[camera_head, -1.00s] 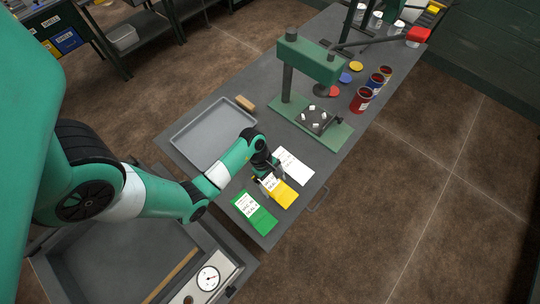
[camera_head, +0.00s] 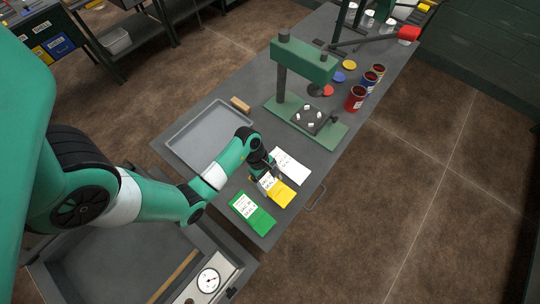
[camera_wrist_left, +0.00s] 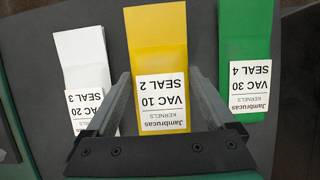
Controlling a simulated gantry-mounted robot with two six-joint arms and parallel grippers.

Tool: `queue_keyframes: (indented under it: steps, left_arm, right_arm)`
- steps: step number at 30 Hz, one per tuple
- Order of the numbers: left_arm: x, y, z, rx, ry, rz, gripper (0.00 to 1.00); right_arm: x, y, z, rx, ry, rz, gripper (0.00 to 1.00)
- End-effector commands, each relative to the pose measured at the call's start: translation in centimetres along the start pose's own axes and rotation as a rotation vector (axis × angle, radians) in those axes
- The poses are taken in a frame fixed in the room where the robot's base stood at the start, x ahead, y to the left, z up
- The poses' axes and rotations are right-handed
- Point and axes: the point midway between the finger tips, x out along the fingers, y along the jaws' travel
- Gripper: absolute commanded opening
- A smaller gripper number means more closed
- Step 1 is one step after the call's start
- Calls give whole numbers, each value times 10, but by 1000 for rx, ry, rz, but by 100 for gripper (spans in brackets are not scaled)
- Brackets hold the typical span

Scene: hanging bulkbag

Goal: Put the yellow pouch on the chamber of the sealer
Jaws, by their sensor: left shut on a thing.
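The yellow pouch (camera_head: 282,196) lies on the grey table between a white pouch and a green pouch. In the left wrist view the yellow pouch (camera_wrist_left: 158,40) carries a white label reading VAC 10, SEAL 2. My left gripper (camera_head: 267,183) is down at its labelled end, shut on it, with one finger along each side in the left wrist view (camera_wrist_left: 160,84). The sealer's grey open chamber (camera_head: 110,262) is at the bottom left, with a bar across it and a round gauge (camera_head: 208,280) beside it. My arm hides part of the chamber. My right gripper is out of view.
The white pouch (camera_head: 291,166) and green pouch (camera_head: 253,213) lie close on either side. An empty grey tray (camera_head: 181,139) is behind my forearm. A green press (camera_head: 305,62) and several red and blue cans (camera_head: 356,99) stand farther along the table.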

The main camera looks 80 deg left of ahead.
Motion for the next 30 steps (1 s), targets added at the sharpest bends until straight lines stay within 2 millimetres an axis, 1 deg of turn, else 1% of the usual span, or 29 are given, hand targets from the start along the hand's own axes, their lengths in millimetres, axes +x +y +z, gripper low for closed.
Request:
queue_keyframes:
  steps: [1, 2, 5, 9, 12, 15, 18, 21, 24, 27, 30]
  left_arm:
    - [-12, 1, 5, 2, 0, 3, 18]
    - [-18, 1, 8, 2, 0, 5, 18]
    - [-39, -18, 20, 3, 0, 1, 18]
    - [-73, -50, 41, 2, 0, 1, 18]
    - [-80, -81, 50, 1, 0, -4, 18]
    - [-87, -105, 59, 1, 0, -4, 18]
    - [-93, -123, 65, 1, 0, -3, 18]
    - [-96, -133, 69, 1, 0, -2, 18]
    - [-97, -137, 70, 0, 0, 0, 18]
    - [-96, -137, 70, 0, 0, 0, 18]
    - [-93, -130, 68, 4, 1, -1, 18]
  right_arm:
    - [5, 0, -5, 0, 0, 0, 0]
    - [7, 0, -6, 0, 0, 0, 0]
    - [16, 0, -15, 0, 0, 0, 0]
    - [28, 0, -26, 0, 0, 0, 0]
    - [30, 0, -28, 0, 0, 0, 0]
    - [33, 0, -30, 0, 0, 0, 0]
    - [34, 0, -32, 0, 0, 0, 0]
    - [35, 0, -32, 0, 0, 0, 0]
    - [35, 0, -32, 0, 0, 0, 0]
    - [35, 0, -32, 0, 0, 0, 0]
    - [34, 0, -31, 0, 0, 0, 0]
